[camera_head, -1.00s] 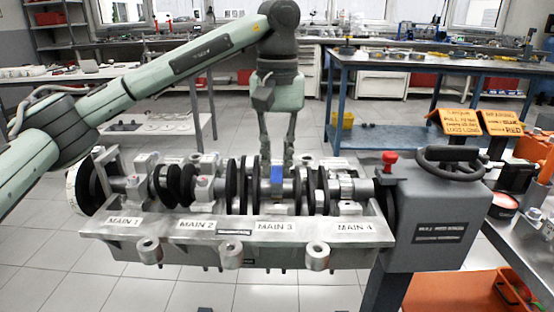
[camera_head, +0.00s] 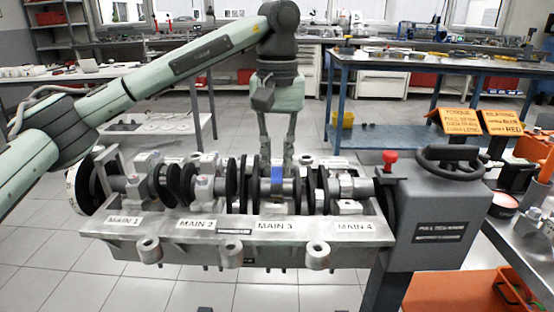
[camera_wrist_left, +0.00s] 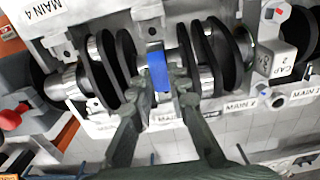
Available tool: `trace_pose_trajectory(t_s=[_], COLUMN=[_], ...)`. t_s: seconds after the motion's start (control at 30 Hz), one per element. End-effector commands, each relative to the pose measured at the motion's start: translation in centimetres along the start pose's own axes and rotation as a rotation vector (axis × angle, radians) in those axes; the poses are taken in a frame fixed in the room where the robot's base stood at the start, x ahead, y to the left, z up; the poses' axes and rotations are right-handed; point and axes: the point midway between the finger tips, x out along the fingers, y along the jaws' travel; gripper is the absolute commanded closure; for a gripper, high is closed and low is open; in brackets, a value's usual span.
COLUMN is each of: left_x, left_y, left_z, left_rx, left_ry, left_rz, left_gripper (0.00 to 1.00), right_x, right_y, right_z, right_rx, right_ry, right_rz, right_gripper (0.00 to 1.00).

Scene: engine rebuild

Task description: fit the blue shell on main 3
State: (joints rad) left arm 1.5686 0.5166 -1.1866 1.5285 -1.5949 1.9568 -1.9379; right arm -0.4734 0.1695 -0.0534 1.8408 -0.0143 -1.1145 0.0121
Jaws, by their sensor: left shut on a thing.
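The blue shell (camera_head: 278,175) shows as a small blue patch on the shaft at the main 3 place, behind the MAIN 3 label (camera_head: 276,226). In the left wrist view the blue shell (camera_wrist_left: 159,73) lies between the fingertips, against a grey metal part on the crankshaft. My left gripper (camera_head: 277,168) points straight down over main 3, and in the wrist view its fingers (camera_wrist_left: 161,88) close in on both sides of the shell. The fingertips partly hide the shell's edges. I cannot tell whether it is fully seated. My right gripper is in neither view.
The crankshaft with dark discs runs along the grey engine block (camera_head: 190,250). A grey unit with a handwheel (camera_head: 448,160) and red knob (camera_head: 389,158) stands at the right end. A cap marked 2 (camera_wrist_left: 287,60) sits on the block. Orange signs (camera_head: 480,122) stand at right.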

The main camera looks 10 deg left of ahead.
Motion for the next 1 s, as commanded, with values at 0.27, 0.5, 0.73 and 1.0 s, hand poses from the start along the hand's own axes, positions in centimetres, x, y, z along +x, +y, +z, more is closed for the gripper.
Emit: trace_pose_trajectory(t_s=[0.27,0.5,0.73,1.0], left_x=[0.09,-0.34,-0.35,-0.37], left_y=[-0.01,-0.01,-0.01,-0.01], left_z=[0.01,0.01,0.0,-0.01], left_rx=[0.0,0.0,0.0,0.0], left_ry=[-0.001,-0.001,0.0,0.0], left_rz=[-0.001,0.0,0.0,0.0], left_gripper=[1.0,1.0,1.0,0.73], right_x=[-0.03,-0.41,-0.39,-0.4], right_y=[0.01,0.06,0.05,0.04], right_z=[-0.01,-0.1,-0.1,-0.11], right_rx=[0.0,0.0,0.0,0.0], right_ry=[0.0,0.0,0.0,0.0], right_rz=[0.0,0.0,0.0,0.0], right_gripper=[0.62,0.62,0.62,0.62])
